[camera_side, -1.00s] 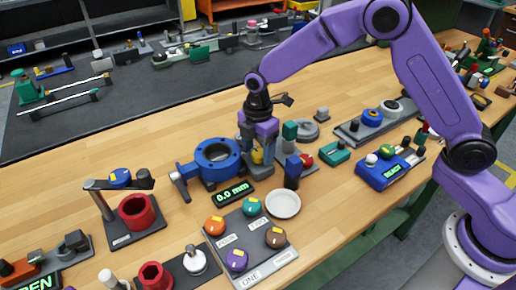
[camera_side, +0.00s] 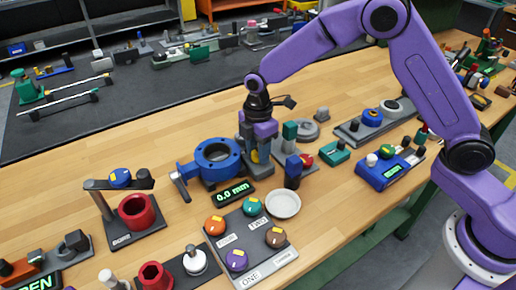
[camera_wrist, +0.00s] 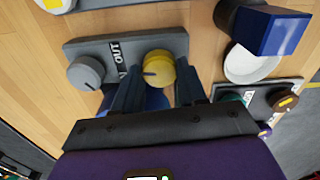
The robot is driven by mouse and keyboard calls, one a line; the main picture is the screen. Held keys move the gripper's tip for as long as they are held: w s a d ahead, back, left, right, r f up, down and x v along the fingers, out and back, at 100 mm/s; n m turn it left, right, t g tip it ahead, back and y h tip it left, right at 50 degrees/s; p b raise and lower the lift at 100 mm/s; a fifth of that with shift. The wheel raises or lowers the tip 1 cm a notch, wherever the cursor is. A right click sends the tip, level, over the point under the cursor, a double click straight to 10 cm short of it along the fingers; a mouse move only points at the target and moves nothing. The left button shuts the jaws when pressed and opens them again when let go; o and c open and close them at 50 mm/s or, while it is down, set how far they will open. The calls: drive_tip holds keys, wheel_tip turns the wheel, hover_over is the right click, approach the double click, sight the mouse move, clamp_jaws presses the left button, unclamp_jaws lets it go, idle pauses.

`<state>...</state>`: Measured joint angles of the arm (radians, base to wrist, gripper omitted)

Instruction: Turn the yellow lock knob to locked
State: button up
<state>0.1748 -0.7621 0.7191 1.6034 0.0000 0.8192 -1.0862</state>
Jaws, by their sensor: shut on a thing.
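The yellow lock knob (camera_wrist: 158,68) sits at one end of a grey plate (camera_wrist: 110,48) in the wrist view. A dark mark on the knob points left in that view, towards a grey knob (camera_wrist: 86,73) on the same plate. The plate carries a label reading "OUT"; other lettering is partly hidden. My gripper (camera_wrist: 158,88) has a finger on each side of the yellow knob and is shut on it. In the side view, my gripper (camera_side: 254,156) points down at the bench, with a little yellow showing between its fingers. Most of the plate is hidden there.
A blue valve ring (camera_side: 216,160) stands just left of my gripper, with a "0.0 mm" display (camera_side: 233,192) in front. A dark blue block (camera_side: 293,172) and a white dish (camera_side: 283,204) are close on the right. A panel of coloured knobs (camera_side: 250,240) lies nearer the camera.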

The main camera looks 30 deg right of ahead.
drive_tip(key=m, duration=1.2)
drive_tip(key=shift+w+r, duration=0.1)
drive_tip(key=shift+m, duration=2.2)
drive_tip(key=o, duration=1.1)
drive_tip(key=shift+d, duration=0.1)
drive_tip(key=shift+c, duration=0.2)
wheel_tip(320, 180, up, 17)
drive_tip(key=shift+r, duration=0.2)
